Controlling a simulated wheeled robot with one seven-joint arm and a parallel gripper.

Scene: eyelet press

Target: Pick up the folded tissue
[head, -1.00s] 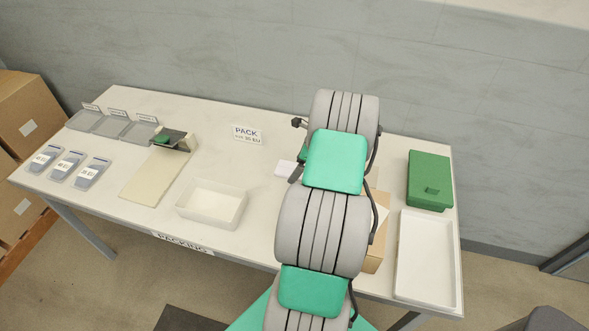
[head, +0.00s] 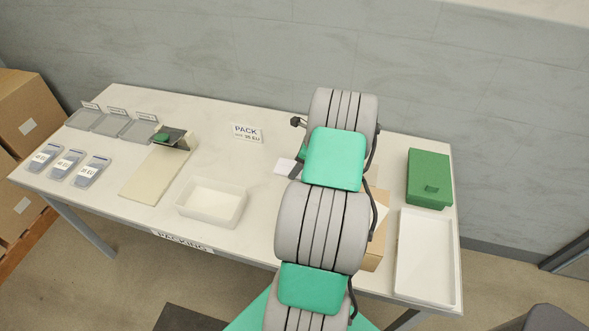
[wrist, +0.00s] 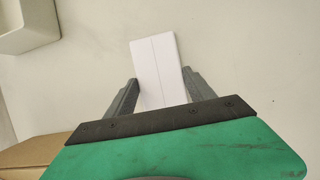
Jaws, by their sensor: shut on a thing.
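The folded tissue (wrist: 156,65) is a flat white rectangle with a crease line along its length. In the wrist view it stands out from between the two grey fingers of my gripper (wrist: 161,98), which is shut on it. Its near end is hidden behind the dark edge of my gripper. In the head view the tissue (head: 285,167) shows as a small white patch left of my arm. My gripper is mostly hidden by my arm there. I cannot tell how far the tissue is above the table.
A white bin (head: 213,204) stands left of my arm, and a cardboard box (head: 376,250) is partly hidden behind it. A green box (head: 429,179) and a white tray (head: 426,258) are at right.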

